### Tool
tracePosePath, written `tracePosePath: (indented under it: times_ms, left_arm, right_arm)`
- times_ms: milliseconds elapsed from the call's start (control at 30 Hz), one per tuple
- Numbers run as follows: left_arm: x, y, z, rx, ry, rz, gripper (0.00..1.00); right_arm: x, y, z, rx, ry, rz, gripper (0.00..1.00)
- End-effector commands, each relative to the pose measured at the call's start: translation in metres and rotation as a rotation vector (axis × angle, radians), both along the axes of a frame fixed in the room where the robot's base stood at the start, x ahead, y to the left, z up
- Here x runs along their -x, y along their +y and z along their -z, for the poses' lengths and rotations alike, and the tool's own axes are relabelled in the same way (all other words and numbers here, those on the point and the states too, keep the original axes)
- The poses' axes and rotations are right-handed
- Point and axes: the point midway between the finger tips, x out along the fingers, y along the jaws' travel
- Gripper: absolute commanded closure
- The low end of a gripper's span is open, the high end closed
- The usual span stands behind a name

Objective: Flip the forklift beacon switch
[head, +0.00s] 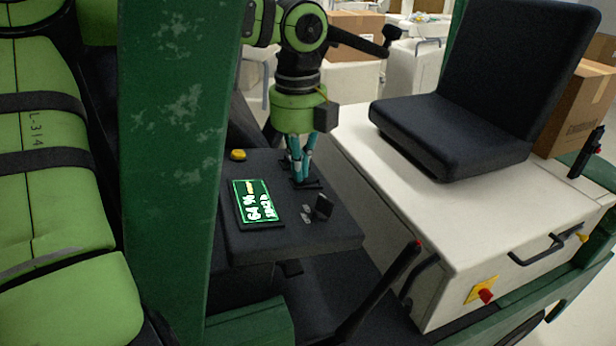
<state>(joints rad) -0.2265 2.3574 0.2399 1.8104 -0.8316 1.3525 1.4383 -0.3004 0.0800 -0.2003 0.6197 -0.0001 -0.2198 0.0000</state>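My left gripper (302,180) points straight down over the black dashboard panel (345,240). Its teal fingers are close together and look shut. The fingertips are at a small black plate (312,185) near the panel's back edge. The fingers cover part of this plate, so I cannot tell whether a switch lever stands there, how it is set, or whether the tips touch it. A lit green display (258,202) reading 64 % is left of the fingertips. A small black upright piece (324,207) with grey parts beside it stands nearer. My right gripper is not in view.
A yellow button (238,155) sits at the panel's back left. A black seat (450,130) on a white housing stands right. A red-tipped lever (400,270) leans in front.

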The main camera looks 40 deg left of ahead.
Motion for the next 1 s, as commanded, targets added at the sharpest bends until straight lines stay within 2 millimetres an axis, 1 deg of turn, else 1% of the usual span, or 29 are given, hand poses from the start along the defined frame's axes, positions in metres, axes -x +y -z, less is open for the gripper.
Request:
tracePosePath:
  times_ms: [800,900,1000]
  left_arm:
    - [0.0,0.0,-0.066,-0.002,-0.001,-0.001,1.0]
    - [0.0,0.0,-0.07,-0.001,0.0,-0.001,1.0]
    - [0.0,0.0,-0.07,0.0,0.0,-0.001,1.0]
  right_arm:
    - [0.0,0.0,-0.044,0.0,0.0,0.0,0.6]
    - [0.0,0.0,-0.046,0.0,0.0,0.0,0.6]
    - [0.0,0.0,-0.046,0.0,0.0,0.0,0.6]
